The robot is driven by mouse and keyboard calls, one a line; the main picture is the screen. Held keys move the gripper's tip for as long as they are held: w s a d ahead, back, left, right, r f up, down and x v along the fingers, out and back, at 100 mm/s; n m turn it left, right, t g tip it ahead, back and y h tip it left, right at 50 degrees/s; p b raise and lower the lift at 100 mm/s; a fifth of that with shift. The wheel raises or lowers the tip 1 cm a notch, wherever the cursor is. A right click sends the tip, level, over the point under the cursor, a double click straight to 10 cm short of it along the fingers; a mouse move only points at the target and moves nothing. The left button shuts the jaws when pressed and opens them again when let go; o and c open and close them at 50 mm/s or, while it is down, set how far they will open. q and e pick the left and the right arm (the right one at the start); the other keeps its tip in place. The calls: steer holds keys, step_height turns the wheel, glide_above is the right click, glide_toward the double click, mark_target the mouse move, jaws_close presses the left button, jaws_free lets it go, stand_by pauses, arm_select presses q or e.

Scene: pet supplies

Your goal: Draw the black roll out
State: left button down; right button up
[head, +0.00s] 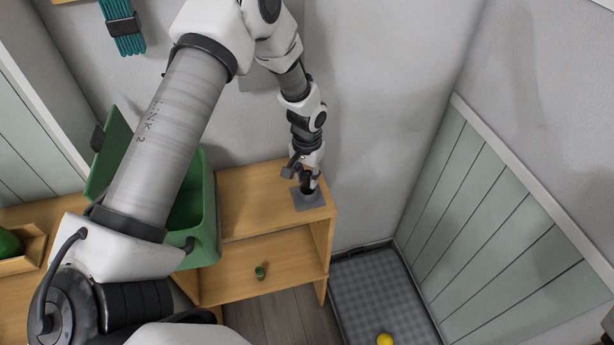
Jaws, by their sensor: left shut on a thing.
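My left gripper (307,184) points down at the right end of the wooden shelf unit's top. It is shut on the black roll (308,191), a small dark piece that shows at its fingertips. The roll stands at a grey square holder (318,204) on the top board. The gripper hides most of the roll, so I cannot tell how deep it sits in the holder. My right gripper is not in view.
An open green bin (206,240) stands left of the holder, partly behind my left arm. A small green roll (260,272) is on the lower shelf (285,278). A grey mat (372,295) with a yellow ball (385,340) lies on the floor to the right.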

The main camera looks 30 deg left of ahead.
mark_target(307, 174)
arm_select(q)
steer(key=shift+r+p, duration=1.3)
steer(key=shift+r, duration=0.5)
